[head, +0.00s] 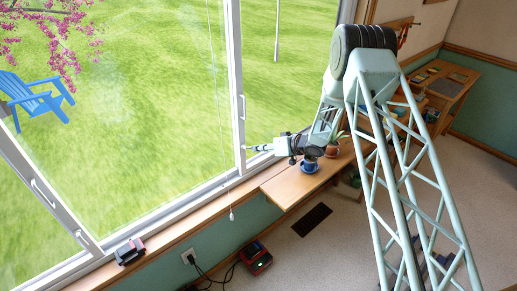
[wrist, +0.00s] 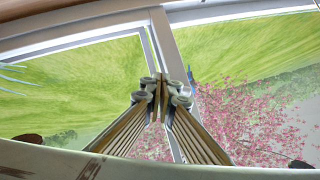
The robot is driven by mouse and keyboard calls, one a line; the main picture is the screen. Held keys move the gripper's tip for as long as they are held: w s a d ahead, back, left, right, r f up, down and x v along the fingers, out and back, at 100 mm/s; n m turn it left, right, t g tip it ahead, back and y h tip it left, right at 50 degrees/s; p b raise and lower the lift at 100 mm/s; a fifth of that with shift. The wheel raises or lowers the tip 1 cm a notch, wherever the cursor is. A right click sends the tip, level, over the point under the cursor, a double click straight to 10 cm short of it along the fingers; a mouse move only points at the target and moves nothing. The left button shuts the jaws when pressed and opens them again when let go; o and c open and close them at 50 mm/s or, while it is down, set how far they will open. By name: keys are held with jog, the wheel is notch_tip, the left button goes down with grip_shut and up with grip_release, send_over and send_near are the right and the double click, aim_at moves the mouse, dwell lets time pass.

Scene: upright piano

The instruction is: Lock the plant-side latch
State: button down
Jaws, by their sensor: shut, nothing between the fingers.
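The window's right-hand vertical frame (head: 235,90), on the side nearer the potted plant (head: 334,146), carries a small white handle-like fitting (head: 243,107), which may be the plant-side latch; whether it is locked cannot be told. My gripper (head: 251,148) is below this fitting, with its tips close to the frame. Contact cannot be told. In the wrist view my gripper (wrist: 157,82) is shut and empty, its fingertips together in front of the window post (wrist: 166,38). No latch is clear in that view; the fingers cover part of the post.
A blue cup (head: 309,167) and the plant stand on a wooden shelf (head: 287,188) just right of my gripper. A pull cord (head: 231,214) hangs by the sill. Another white handle (head: 43,194) is on the left frame.

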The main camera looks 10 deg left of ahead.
jog(key=shift+s+a+f+m+g+y+p, duration=0.1)
jog(key=shift+f+m+g+y+p, duration=0.35)
jog(key=shift+p, duration=0.4)
dwell(0.6)
jog(key=shift+s+a+f+m+g+y+p, duration=0.15)
jog(key=shift+f+m+g+y+p, duration=0.2)
jog(key=shift+m+y, duration=0.25)
dwell(0.8)
jog(key=shift+s+a+f+m+g+y+b, duration=0.15)
jog(key=shift+s+f+m+g+y+b, duration=0.15)
jog(key=shift+f+m+g+y, duration=0.4)
dwell(0.7)
jog(key=shift+s+a+f+m+y+b, duration=0.1)
jog(key=shift+s+a+m+y+b, duration=0.15)
jog(key=shift+m+y+b, duration=0.35)
jog(key=shift+s+a+f+m+y+b, duration=0.15)
jog(key=shift+s+m+y+b, duration=0.2)
jog(key=shift+m, duration=0.3)
dwell(1.4)
jog(key=shift+w+d+r, duration=0.1)
jog(key=shift+w+d, duration=0.05)
jog(key=shift+d, duration=0.05)
